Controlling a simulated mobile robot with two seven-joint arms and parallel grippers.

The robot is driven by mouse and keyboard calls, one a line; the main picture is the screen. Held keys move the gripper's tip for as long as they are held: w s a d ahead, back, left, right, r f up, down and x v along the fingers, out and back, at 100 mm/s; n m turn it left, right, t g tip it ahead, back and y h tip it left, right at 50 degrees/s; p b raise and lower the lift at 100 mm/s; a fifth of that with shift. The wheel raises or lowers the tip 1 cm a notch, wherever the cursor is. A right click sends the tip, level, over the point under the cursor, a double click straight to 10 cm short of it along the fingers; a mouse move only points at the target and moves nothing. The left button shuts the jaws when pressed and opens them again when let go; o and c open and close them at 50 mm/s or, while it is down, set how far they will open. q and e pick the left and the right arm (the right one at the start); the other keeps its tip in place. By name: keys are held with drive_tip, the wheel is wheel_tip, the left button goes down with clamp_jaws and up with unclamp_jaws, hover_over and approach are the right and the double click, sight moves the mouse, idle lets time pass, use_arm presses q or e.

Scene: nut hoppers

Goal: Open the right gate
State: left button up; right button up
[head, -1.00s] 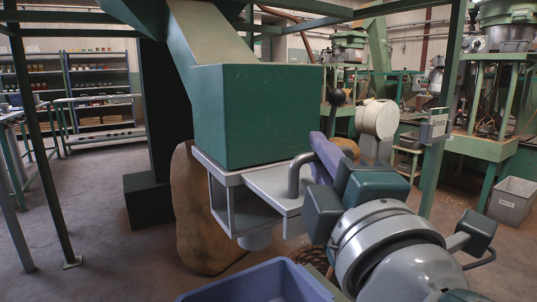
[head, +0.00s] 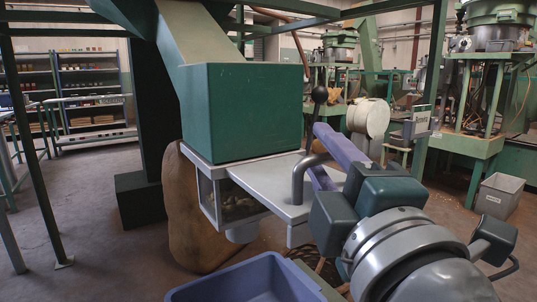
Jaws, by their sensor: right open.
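The green hopper (head: 242,112) stands above a metal frame with a box under it. A flat grey gate plate (head: 275,180) sticks out to the right below the hopper. A bent grey bar handle (head: 298,185) rises from the plate's outer end. My right gripper (head: 322,158), with purple fingers, is open at the top of this handle; its fingers partly hide the handle's end, and I cannot tell whether they touch it. Nuts (head: 238,207) show in the box under the plate. My left gripper is not in view.
A blue-purple crate (head: 190,296) is below the hopper's spout. A brown sack (head: 183,225) stands behind the box. A black-knobbed lever (head: 319,95) rises behind my gripper. Green posts stand left and right. The floor at the left is mostly clear.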

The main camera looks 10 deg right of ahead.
drive_tip(key=s+f+b, duration=0.1)
drive_tip(key=s+b, duration=0.3)
drive_tip(key=s, duration=0.5)
drive_tip(key=shift+s+a+f, duration=0.25)
drive_tip(key=shift+s+f, duration=0.1)
drive_tip(key=shift+s, duration=0.05)
